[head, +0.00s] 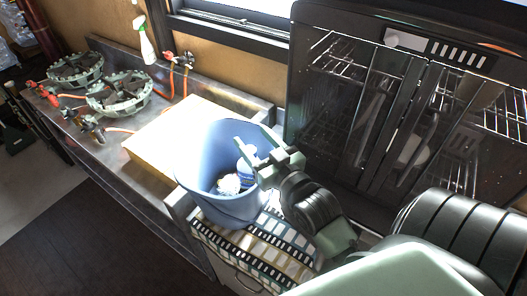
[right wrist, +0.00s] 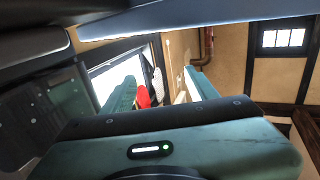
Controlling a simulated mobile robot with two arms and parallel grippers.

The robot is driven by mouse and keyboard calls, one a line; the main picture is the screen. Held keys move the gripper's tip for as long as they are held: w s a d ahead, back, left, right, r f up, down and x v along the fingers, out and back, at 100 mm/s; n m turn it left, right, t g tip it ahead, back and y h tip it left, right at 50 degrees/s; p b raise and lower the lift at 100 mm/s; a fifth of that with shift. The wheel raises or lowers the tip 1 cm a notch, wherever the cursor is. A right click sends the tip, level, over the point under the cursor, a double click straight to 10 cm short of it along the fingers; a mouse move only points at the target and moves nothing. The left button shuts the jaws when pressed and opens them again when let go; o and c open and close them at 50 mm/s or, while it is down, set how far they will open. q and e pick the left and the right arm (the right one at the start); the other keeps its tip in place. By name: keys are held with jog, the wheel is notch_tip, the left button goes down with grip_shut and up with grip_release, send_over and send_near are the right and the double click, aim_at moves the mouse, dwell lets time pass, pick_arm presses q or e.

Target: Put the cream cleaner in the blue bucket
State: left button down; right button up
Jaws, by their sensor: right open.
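The blue bucket (head: 232,210) stands on a striped cloth in the head view, its mouth facing up. Inside it are a white and blue bottle (head: 246,172), which looks like the cream cleaner, and a crumpled-looking white item (head: 228,184); I cannot read any label. My right gripper (head: 254,148) is open at the bucket's right rim, above the bottle, and appears apart from it. In the right wrist view its green fingers (right wrist: 160,88) are spread, with a small red thing between them in the picture. My left gripper is not in view.
A dark glass-door cabinet with racks (head: 400,110) stands close to my right arm. A pale wooden board (head: 160,140) lies left of the bucket. Gas burners (head: 118,97) with orange hoses and a spray bottle (head: 145,42) are farther left on the metal counter.

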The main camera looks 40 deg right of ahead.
jog(key=shift+s+a+b, duration=0.15)
jog(key=shift+s+b, duration=0.3)
jog(key=shift+s, duration=1.75)
